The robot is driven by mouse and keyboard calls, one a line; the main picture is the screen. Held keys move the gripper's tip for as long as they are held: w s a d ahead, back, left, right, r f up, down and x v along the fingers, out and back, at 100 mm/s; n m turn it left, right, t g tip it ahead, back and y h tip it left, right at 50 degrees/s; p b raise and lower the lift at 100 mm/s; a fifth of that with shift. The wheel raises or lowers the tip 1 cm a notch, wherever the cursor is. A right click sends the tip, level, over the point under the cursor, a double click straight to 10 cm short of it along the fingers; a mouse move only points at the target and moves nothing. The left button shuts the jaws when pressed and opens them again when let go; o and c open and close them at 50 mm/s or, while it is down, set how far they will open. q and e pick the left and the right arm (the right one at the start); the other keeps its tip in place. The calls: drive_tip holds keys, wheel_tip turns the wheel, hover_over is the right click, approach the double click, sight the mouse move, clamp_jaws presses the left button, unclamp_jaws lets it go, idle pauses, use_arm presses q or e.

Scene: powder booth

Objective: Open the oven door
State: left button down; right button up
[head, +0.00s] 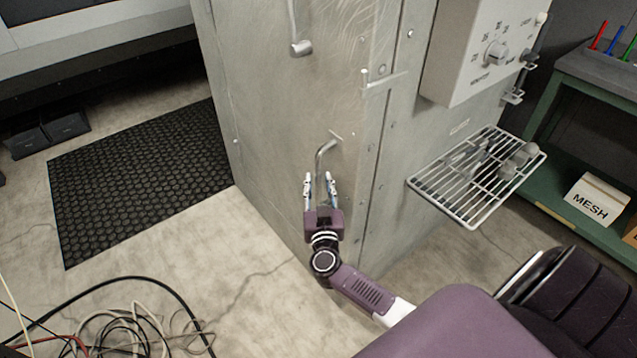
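The oven (290,110) is a tall grey metal cabinet in the middle of the head view, and its door looks shut. A bent metal handle (322,157) sticks out low on the door face and turns downward. My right gripper (320,180) points up at this handle, with one finger on each side of its lower part. The fingers are apart, with gaps showing beside the handle; contact cannot be made out. The handle's lower end is partly hidden by the gripper. My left gripper is not in view.
Another metal handle end (301,47) hangs higher on the door. A control box (480,50) and a wire shelf (476,178) stick out on the oven's right side. Cables (135,325) lie on the floor at lower left. A black mat (140,178) lies left of the oven.

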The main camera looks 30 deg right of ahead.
drive_tip(key=shift+w+d, duration=0.1)
drive_tip(key=shift+w, duration=0.05)
drive_tip(key=shift+c, duration=0.4)
clamp_jaws()
